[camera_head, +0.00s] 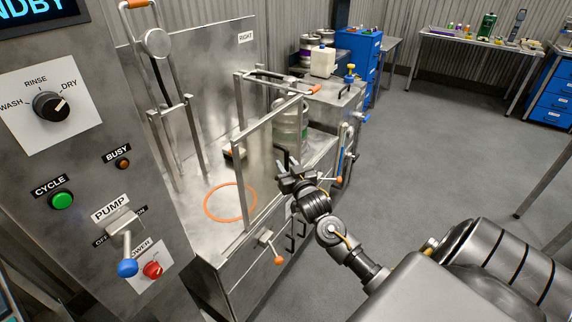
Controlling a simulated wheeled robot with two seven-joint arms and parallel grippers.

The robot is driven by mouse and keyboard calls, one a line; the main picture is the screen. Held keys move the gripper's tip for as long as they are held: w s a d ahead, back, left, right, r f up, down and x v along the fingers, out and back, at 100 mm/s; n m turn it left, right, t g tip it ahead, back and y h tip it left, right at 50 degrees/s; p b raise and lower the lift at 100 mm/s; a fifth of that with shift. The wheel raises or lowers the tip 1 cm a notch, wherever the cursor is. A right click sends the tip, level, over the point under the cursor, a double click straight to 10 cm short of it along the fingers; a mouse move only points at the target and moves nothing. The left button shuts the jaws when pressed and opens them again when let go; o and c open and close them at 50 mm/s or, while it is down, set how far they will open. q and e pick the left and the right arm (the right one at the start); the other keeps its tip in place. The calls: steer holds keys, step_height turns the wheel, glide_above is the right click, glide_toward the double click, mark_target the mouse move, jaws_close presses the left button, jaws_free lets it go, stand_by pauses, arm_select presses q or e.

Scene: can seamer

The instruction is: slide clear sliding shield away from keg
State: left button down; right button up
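The clear sliding shield (259,150) stands upright in a metal frame along the front right of the steel machine. Orange-tipped bars are at its top. A pale cylinder that looks like the keg (291,118) stands on the machine's deck, partly seen through or behind the shield frame. My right gripper (296,174) is at the machine's front edge, in front of and below the keg, near the lower right of the shield. Its fingers are dark and small, so I cannot tell if they are open or touching anything. My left gripper is not in view.
A control panel (85,150) with knob, green button and blue-tipped pump lever fills the left. An orange ring (230,202) lies on the deck. An orange-tipped lever (278,260) sticks out of the machine's front. The floor (440,150) to the right is mostly clear.

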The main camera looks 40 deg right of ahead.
mark_target(263, 171)
steer(key=shift+w, duration=0.15)
steer(key=shift+c, duration=0.3)
jaws_close()
steer(key=a+p, duration=0.1)
steer(key=a, duration=0.1)
steer(key=s+a+p, duration=0.1)
steer(key=a, duration=0.2)
steer(key=s+a+p, duration=0.1)
steer(key=a, duration=0.2)
steer(key=shift+s+r, duration=0.1)
steer(key=shift+s, duration=0.15)
steer(key=shift+s+a, duration=0.1)
steer(key=shift+a, duration=0.25)
steer(key=shift+a+f, duration=0.1)
steer(key=shift+f, duration=0.1)
